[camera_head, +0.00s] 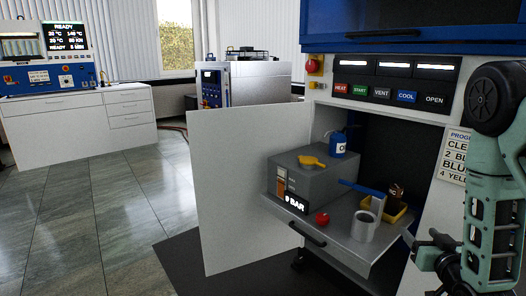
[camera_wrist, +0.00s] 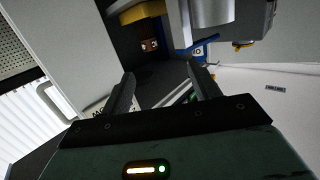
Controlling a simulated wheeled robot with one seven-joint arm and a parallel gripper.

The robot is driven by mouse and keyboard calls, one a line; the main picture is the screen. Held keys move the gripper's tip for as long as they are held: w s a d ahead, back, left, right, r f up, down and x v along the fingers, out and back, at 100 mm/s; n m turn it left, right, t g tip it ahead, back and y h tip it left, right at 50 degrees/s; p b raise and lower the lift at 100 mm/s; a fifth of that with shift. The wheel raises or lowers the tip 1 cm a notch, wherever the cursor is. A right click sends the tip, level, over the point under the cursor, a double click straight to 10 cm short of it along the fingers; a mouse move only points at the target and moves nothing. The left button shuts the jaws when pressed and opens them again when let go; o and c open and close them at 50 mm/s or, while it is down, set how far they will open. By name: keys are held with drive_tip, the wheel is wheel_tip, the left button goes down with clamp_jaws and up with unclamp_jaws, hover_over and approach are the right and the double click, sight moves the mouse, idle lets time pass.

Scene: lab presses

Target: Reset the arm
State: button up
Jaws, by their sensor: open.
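My arm is at the right of the head view, in front of the press cabinet. My gripper (camera_head: 436,240) hangs low there, beside the pulled-out shelf. In the wrist view my gripper (camera_wrist: 160,85) shows two dark fingers spread apart with nothing between them. The fingers point toward the cabinet area, where a yellow tray (camera_wrist: 140,12) and a grey cylinder (camera_wrist: 211,12) show beyond them. The gripper is apart from these things as far as I can see.
A shelf (camera_head: 335,243) carries a grey box (camera_head: 315,178), a red knob (camera_head: 322,218), a grey cup (camera_head: 363,226) and a yellow tray (camera_head: 399,219). An open white door (camera_head: 250,190) stands at its left. The tiled floor (camera_head: 100,220) at left is clear.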

drive_tip(key=s+a+r+n+g+y, duration=0.15)
drive_tip(key=s+a+g, duration=0.3)
drive_tip(key=a, duration=0.65)
drive_tip(key=s+a+n+g+y, duration=0.3)
drive_tip(key=a+g, duration=0.2)
drive_tip(key=a, duration=0.6)
drive_tip(key=s+a+r+n+g+h, duration=0.1)
drive_tip(key=s+a+r+n+g, duration=0.15)
drive_tip(key=s, duration=0.75)
drive_tip(key=s+a+r+n+g+h, duration=0.1)
drive_tip(key=s+a+r+n+g, duration=0.2)
drive_tip(key=s, duration=0.8)
wheel_tip(320, 180, up, 29)
drive_tip(key=d+m+g+p, duration=0.1)
drive_tip(key=p, duration=2.7)
drive_tip(key=shift+s+d+g, duration=0.2)
drive_tip(key=shift+d+g, duration=0.1)
